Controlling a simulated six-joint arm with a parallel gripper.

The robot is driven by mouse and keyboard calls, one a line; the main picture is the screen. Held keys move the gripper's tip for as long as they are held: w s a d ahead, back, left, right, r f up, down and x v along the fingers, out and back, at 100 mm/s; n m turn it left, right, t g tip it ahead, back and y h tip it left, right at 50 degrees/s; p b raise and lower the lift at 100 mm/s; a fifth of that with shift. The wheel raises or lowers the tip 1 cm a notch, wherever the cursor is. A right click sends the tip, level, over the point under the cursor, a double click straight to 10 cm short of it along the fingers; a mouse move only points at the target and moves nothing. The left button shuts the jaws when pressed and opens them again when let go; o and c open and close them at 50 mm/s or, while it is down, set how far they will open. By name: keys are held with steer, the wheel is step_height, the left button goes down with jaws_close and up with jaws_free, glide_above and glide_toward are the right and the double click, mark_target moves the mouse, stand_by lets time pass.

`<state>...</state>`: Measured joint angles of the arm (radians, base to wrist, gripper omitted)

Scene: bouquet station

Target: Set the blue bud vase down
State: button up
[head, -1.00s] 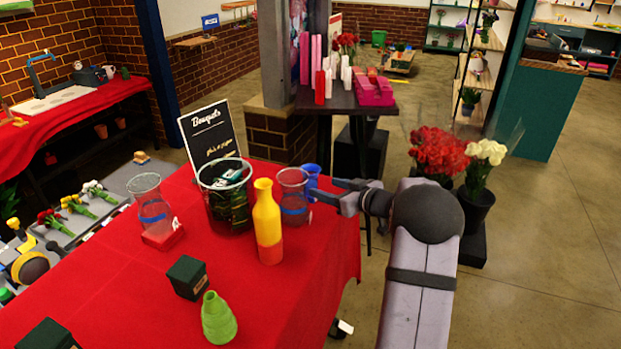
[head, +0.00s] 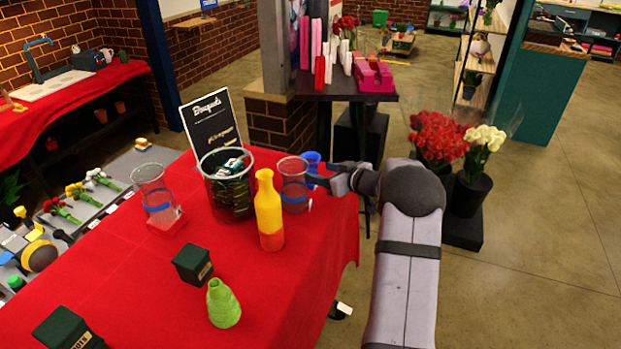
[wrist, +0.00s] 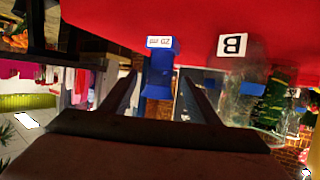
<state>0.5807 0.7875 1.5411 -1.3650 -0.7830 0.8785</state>
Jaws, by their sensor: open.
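The blue bud vase (head: 312,158) is at the right side of the red-covered table, just behind and right of a clear glass with a blue band (head: 293,185). In the wrist view, which is upside down, the vase (wrist: 158,80) has a small white label near its base, by the red cloth. My gripper (head: 327,178) comes in from the right at the vase. In the wrist view my gripper (wrist: 163,88) is open, one dark finger on each side of the vase, with gaps visible. The exact contact of base and cloth is hard to see.
A yellow and orange bottle vase (head: 268,210), a dark-rimmed container (head: 228,190) and another clear glass (head: 155,195) stand nearby. A green vase (head: 222,303) and dark boxes (head: 192,265) are nearer. A white card marked B (wrist: 232,45) is beside the vase.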

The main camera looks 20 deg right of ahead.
mark_target(315, 170)
steer(key=shift+p+x, duration=0.35)
steer(key=shift+x, duration=1.35)
steer(key=shift+r, duration=0.1)
jaws_close()
step_height(315, 170, up, 10)
